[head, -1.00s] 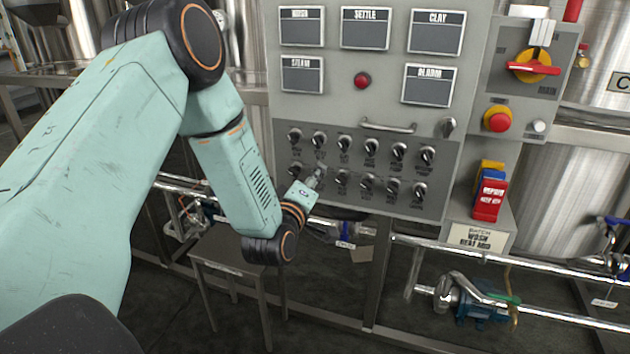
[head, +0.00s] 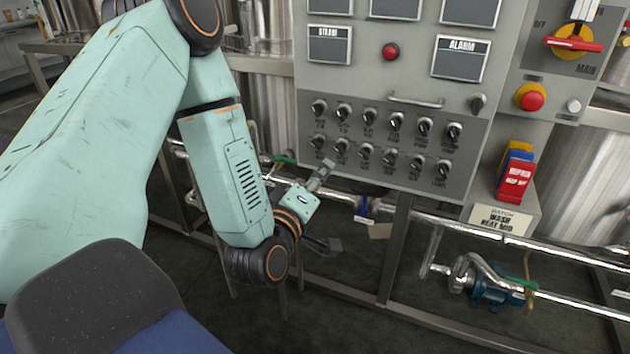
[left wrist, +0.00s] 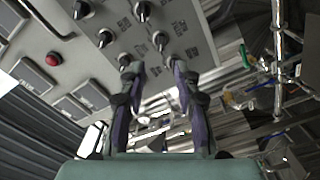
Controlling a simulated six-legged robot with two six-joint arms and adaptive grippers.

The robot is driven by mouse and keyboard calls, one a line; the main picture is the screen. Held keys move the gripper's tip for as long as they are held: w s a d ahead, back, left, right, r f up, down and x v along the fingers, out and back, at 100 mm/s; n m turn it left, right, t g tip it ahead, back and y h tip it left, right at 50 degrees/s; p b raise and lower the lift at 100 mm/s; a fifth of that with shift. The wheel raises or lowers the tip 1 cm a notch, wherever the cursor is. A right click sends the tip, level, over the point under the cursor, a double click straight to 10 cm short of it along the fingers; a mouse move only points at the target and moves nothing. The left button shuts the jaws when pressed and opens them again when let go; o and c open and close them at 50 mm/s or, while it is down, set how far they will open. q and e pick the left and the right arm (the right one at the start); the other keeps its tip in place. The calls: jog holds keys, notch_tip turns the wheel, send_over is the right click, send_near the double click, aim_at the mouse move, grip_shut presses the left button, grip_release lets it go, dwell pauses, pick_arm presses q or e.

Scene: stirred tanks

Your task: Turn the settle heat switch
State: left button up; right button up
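The grey control panel (head: 350,82) carries two rows of small black-and-silver rotary switches, an upper row (head: 395,121) and a lower row (head: 390,156). The labels under them are too small to read, so I cannot tell which is the settle heat switch. My left gripper (head: 330,205) is just below the panel's lower left part, with its two fingers spread and nothing between them. In the left wrist view, the fingers of my left gripper (left wrist: 157,68) stand apart, with several switches (left wrist: 103,38) beyond their tips. My right gripper is not in view.
A red lamp (head: 390,52) and a handle (head: 416,99) are on the panel. A red emergency button (head: 531,98) and a red-and-yellow main switch (head: 574,44) are at right. Red, blue and yellow tags (head: 515,178) hang above the batch sign (head: 500,219). Pipes (head: 465,231) run below the panel.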

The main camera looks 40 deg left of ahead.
aim_at(339, 151)
pick_arm(q)
jog(key=shift+v, duration=0.9)
jog(key=shift+o, duration=0.3)
jog(key=shift+o, duration=1.5)
jog(key=m+p, duration=0.3)
jog(key=shift+w+d+h, duration=0.2)
jog(key=shift+w+h, duration=0.15)
jog(key=shift+h, duration=0.05)
jog(key=shift+w+a+m+y+p, duration=0.15)
jog(key=shift+w+a+m, duration=0.4)
jog(key=shift+w+m, duration=1.75)
jog(key=shift+w+a+m+y+p, duration=0.15)
jog(key=shift+w+a+m, duration=0.4)
jog(key=shift+w+m, duration=1.75)
jog(key=shift+w+a+m+y+p, duration=0.15)
jog(key=shift+w+a+m, duration=0.55)
jog(key=shift+m, duration=3)
jog(key=shift+w+d, duration=0.15)
jog(key=shift+d, duration=0.05)
grip_shut()
